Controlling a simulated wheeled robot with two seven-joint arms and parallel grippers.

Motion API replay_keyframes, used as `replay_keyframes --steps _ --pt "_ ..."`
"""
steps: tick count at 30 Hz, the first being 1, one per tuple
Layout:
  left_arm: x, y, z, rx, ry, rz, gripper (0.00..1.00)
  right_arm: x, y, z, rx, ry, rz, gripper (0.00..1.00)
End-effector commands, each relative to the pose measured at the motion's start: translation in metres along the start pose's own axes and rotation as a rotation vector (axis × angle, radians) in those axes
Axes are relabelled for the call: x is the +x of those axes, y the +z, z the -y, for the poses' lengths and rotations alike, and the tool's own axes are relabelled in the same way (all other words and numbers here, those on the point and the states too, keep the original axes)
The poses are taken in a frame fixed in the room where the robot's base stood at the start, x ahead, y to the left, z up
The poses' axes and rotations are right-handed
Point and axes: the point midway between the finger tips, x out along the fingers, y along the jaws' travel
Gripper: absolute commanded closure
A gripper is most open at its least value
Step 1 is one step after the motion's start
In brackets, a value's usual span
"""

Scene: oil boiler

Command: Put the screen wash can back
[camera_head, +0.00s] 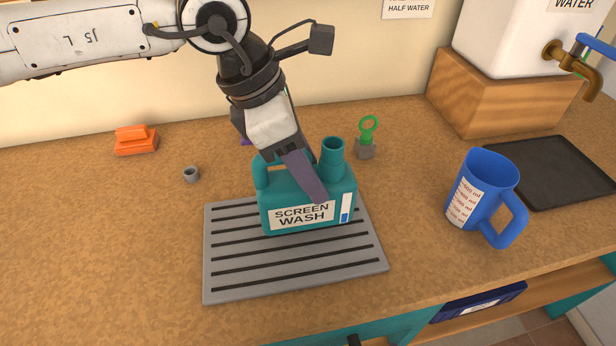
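The teal screen wash can (345,190) stands upright on the back part of the grey slotted mat (300,273), its label facing me. Its neck at the right has no cap on it. My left gripper (308,180) reaches down over the can from above. One purple-grey finger lies across the can's front top edge; the other finger is mostly hidden behind it. I cannot tell whether the fingers close on the can's handle. My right gripper is not in view.
A blue measuring jug (476,193) stands at the right, before a black tray (553,170) and a white water tank (510,35) on a wooden block. A small grey cap (191,174), an orange object (136,141) and a green-ringed piece (367,140) lie behind the mat. The left counter is clear.

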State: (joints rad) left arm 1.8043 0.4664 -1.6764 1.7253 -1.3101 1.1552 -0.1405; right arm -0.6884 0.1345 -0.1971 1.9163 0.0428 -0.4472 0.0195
Motion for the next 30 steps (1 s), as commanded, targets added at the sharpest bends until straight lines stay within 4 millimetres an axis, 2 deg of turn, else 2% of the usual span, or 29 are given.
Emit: replay_keyframes --steps 5,16,17,19,30 --pt "0.021 -0.009 0.000 -0.001 -0.001 0.000 1.00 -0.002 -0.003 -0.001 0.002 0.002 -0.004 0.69" --pt "0.028 -0.011 0.000 0.000 0.000 0.001 1.00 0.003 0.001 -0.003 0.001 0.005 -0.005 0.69" --pt "0.026 -0.011 0.000 0.000 0.000 -0.001 0.47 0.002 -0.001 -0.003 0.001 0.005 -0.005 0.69" --pt "0.026 -0.011 0.000 0.000 0.000 -0.002 0.35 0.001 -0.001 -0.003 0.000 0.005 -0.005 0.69" --pt "0.022 -0.009 0.000 0.000 0.000 -0.001 0.33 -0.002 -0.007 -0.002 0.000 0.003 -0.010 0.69"
